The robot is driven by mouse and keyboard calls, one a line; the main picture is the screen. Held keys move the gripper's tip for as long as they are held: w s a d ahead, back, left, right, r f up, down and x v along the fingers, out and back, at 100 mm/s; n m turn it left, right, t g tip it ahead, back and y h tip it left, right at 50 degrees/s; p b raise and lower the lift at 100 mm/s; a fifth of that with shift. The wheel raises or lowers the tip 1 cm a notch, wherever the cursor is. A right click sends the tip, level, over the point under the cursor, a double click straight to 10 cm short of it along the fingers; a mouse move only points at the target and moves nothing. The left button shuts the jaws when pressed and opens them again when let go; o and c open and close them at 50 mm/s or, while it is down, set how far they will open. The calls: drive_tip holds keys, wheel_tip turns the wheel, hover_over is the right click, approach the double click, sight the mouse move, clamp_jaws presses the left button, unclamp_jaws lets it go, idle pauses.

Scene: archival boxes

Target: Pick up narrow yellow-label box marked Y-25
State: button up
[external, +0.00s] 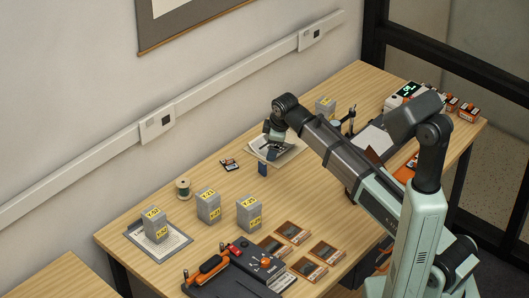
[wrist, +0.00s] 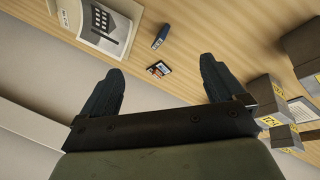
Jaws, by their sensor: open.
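Three narrow grey boxes with yellow labels stand upright on the desk in the external view: a left box (external: 156,230) on a paper sheet, a middle box (external: 208,207) and a right box (external: 249,214).
A spool (external: 183,188) stands behind the boxes. A printed booklet (wrist: 97,22) lies near the wall.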

sight(250, 202)
drive_tip(key=s+a+n+g, duration=0.1)
drive_tip(key=s+a+n, duration=0.1)
drive_tip(key=s, duration=0.4)
drive_tip(key=s+a+r+n+g, duration=0.1)
drive_tip(key=s+a+n+g, duration=0.1)
drive_tip(key=s, duration=0.4)
drive_tip(key=s+a+n+g, duration=0.2)
drive_tip(key=s+a+n, duration=0.1)
drive_tip(key=s+n, duration=0.2)
drive_tip(key=shift+s+a+r, duration=0.1)
drive_tip(key=shift+s+r, duration=0.05)
drive_tip(key=shift+s, duration=0.4)
drive_tip(key=shift+s+a+r, duration=0.1)
drive_tip(key=shift+s, duration=0.4)
drive_tip(key=shift+s+f, duration=0.15)
drive_tip(key=shift+f, duration=0.1)
drive_tip(key=f, duration=0.5)
drive_tip(key=a+f, duration=0.1)
drive_tip(key=f, duration=0.1)
drive_tip(key=shift+s+f, duration=0.3)
drive_tip(key=shift+f, duration=0.1)
drive_tip(key=shift+a+f, duration=0.2)
drive_tip(key=shift+f, duration=1.1)
drive_tip(key=shift+a+f, duration=0.15)
drive_tip(key=shift+f, duration=1.15)
drive_tip(key=c, duration=1.2)
